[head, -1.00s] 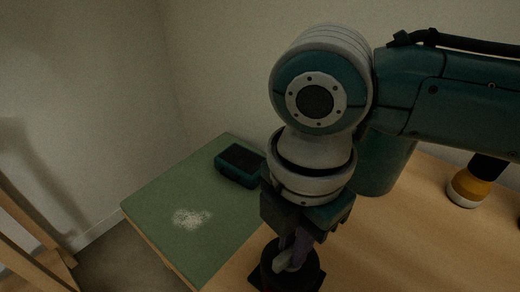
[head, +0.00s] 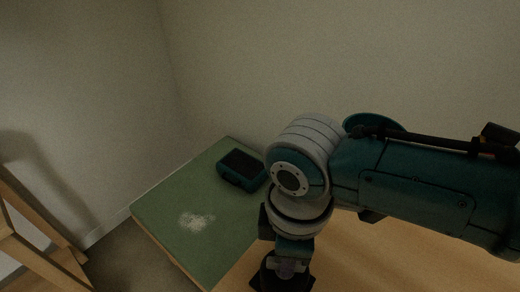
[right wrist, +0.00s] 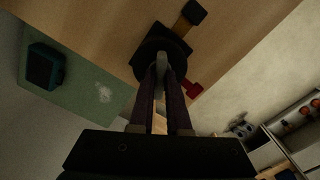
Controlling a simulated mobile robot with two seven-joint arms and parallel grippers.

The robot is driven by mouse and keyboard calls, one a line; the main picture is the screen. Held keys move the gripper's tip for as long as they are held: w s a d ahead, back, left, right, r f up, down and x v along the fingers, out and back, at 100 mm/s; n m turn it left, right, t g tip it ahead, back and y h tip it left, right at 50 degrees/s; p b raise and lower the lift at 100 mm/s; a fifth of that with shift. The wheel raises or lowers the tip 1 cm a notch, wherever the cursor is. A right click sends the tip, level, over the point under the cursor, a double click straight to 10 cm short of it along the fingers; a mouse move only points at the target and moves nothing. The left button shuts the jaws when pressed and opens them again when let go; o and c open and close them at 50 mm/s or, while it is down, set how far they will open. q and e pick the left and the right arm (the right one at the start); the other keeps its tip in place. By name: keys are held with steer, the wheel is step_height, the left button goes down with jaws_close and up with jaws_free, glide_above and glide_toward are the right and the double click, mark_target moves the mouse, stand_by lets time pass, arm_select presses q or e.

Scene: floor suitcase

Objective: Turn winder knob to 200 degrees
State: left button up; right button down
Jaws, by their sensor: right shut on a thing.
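The winder is a dark round body on a dark square plate. It shows at the bottom of the head view (head: 302,284), mostly behind my arm, and at the top middle of the right wrist view (right wrist: 146,52). A grey winder knob (right wrist: 161,62) stands up from its middle. My right gripper (head: 287,268) points down over the winder. In the right wrist view its two fingers (right wrist: 162,78) are shut on the knob from both sides. The knob's exact angle cannot be read. My left gripper is not in view.
A dark teal box (head: 241,170) lies on a green mat (head: 165,205) with a pale speckled patch (head: 196,221). The wooden tabletop (head: 390,255) is clear to the right. A red piece (right wrist: 195,90) and a black-ended brown piece (right wrist: 188,20) show by the winder. Wooden furniture (head: 35,225) stands left.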

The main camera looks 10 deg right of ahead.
steer(key=m+p, duration=0.2)
steer(key=m, duration=0.2)
steer(key=shift+a+r+m, duration=0.1)
steer(key=shift+r+m, duration=0.05)
steer(key=shift+m, duration=0.15)
steer(key=m+p, duration=0.1)
steer(key=m, duration=0.2)
steer(key=shift+m+p, duration=0.3)
steer(key=shift+m, duration=0.9)
steer(key=c, duration=0.9)
jaws_free()
